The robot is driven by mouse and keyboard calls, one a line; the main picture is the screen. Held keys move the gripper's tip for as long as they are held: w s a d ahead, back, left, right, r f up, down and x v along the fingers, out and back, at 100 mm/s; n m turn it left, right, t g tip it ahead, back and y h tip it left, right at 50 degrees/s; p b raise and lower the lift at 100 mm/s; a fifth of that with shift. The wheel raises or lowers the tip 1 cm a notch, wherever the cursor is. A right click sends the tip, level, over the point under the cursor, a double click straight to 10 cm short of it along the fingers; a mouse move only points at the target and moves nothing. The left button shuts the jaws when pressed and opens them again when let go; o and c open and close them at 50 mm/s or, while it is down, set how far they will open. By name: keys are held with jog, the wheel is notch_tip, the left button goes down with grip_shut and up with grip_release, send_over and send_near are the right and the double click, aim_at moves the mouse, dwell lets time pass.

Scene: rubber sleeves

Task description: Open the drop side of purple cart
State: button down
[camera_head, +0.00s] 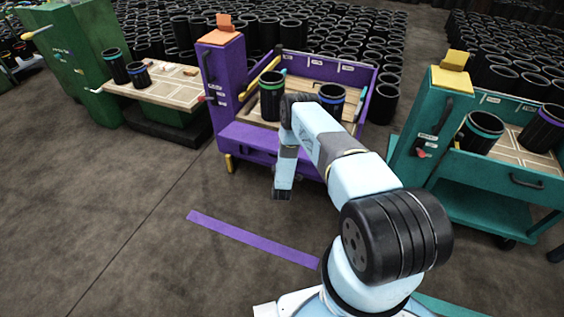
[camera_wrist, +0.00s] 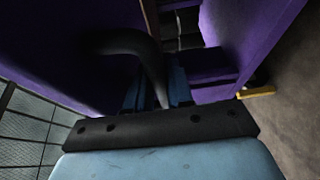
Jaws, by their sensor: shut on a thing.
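The purple cart (camera_head: 226,85) stands at the back centre in the head view, its wooden tray holding two black sleeves, one with a green band (camera_head: 271,97) and one with a blue band (camera_head: 332,97). Its purple drop side (camera_head: 250,139) runs along the front edge; my arm covers part of it and I cannot tell its exact tilt. My gripper (camera_head: 282,192) points down in front of it. In the wrist view, my blue fingers (camera_wrist: 153,98) are shut on a dark curved handle (camera_wrist: 125,42) beside purple panels. The handle's far end is hidden in shadow.
A green cart (camera_head: 88,60) stands at the left, a teal cart (camera_head: 440,150) with banded sleeves at the right. Many black sleeves (camera_head: 345,35) fill the back. A purple strip (camera_head: 250,240) lies on the floor. The floor in front of the purple cart is otherwise clear.

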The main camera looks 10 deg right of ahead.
jog(key=shift+r+g, duration=0.3)
jog(key=shift+r, duration=0.3)
jog(key=c, duration=1.1)
grip_release()
jog(key=shift+s+a, duration=0.1)
jog(key=f+v, duration=0.1)
jog(key=v, duration=1.2)
jog(key=shift+s+r, duration=0.35)
jog(key=shift+r, duration=0.1)
